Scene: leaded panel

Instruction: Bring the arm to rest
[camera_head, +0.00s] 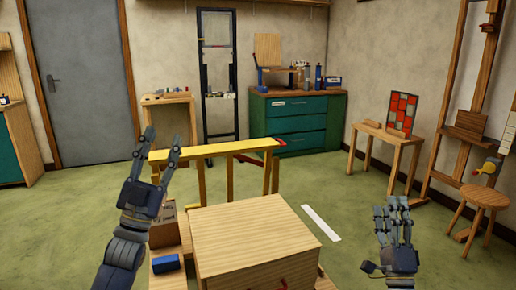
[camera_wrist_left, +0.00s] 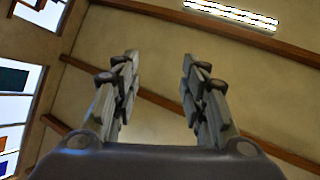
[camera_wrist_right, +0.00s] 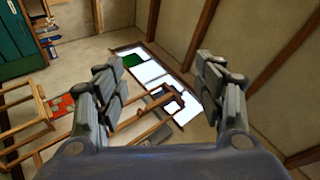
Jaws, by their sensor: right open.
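My left gripper (camera_head: 163,150) is raised at the left of the head view, fingers pointing up, in front of the yellow sawhorse. Its two fingers stand wide apart in the left wrist view (camera_wrist_left: 160,95), with nothing between them. My right gripper (camera_head: 398,212) is at the lower right of the head view, fingers up, above the green floor. In the right wrist view (camera_wrist_right: 160,95) its fingers are apart and nothing is held between them.
A wooden box-like top (camera_head: 255,235) stands in front of me, with a yellow sawhorse (camera_head: 215,150) behind it. A blue object (camera_head: 166,263) lies at its left. A round stool (camera_head: 485,196) and an easel stand at the right.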

